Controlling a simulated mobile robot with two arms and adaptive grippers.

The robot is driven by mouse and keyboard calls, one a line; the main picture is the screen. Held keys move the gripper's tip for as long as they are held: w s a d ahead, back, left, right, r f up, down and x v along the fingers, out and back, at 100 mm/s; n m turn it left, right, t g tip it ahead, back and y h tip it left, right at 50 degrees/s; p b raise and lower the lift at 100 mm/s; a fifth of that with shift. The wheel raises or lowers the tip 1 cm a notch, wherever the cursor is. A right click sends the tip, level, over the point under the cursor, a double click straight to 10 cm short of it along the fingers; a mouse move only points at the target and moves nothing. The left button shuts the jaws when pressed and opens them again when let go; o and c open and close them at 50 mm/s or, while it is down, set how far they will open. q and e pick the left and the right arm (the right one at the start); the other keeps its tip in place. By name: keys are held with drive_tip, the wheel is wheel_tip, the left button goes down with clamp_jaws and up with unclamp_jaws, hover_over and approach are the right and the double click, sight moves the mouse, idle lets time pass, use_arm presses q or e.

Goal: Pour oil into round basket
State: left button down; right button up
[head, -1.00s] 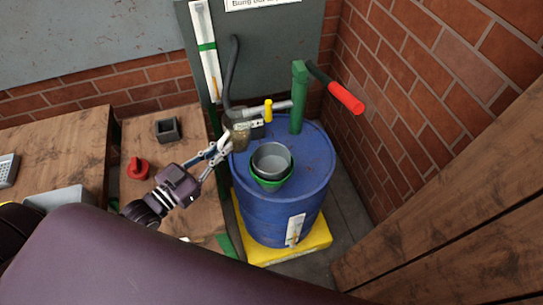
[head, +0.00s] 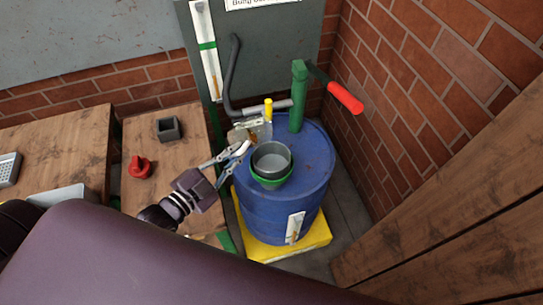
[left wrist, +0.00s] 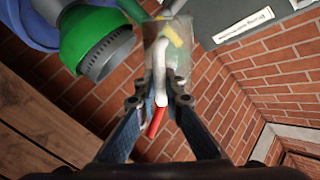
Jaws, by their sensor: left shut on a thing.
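The round basket is a grey cup (head: 271,160) in a green ring (head: 271,183) on top of the blue drum (head: 290,215). In the left wrist view the round basket (left wrist: 108,55) shows at the upper left. My left gripper (head: 238,150) is shut on a clear jug (head: 251,131) with brownish oil in it, at the basket's upper left. In the left wrist view the jug (left wrist: 182,58) has a white handle (left wrist: 160,72) between my fingers (left wrist: 160,103). The jug looks tilted; I cannot tell whether oil is flowing. My right gripper is not in view.
A green pump (head: 298,95) with a red-gripped handle (head: 345,97) stands on the drum behind the basket. A yellow-ended pipe (head: 268,110) is close behind the jug. A red object (head: 139,167) and a dark square holder (head: 168,129) sit on the wooden bench (head: 190,150).

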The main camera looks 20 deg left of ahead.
use_arm(q)
drive_tip(key=shift+d+f+m+y+b, duration=0.15)
drive_tip(key=shift+f+m+y+b, duration=0.15)
drive_tip(key=shift+f+m+b, duration=0.45)
drive_tip(key=shift+r+m, duration=0.5)
drive_tip(key=shift+m, duration=0.05)
drive_tip(key=shift+d+r+m, duration=0.15)
drive_tip(key=shift+r+m, duration=0.15)
drive_tip(key=shift+m, duration=0.2)
drive_tip(key=shift+s+f+b, duration=0.1)
drive_tip(key=shift+f+b, duration=0.25)
drive_tip(key=shift+d+f+m+y+b, duration=0.15)
drive_tip(key=shift+m+y+b, duration=0.2)
drive_tip(key=shift+m, duration=0.25)
drive_tip(key=shift+r+m, duration=0.25)
drive_tip(key=shift+m, duration=0.05)
drive_tip(key=shift+d, duration=0.1)
drive_tip(key=shift+d+r+m+y+p, duration=0.3)
drive_tip(key=shift+m+p, duration=0.3)
drive_tip(key=shift+p, duration=0.5)
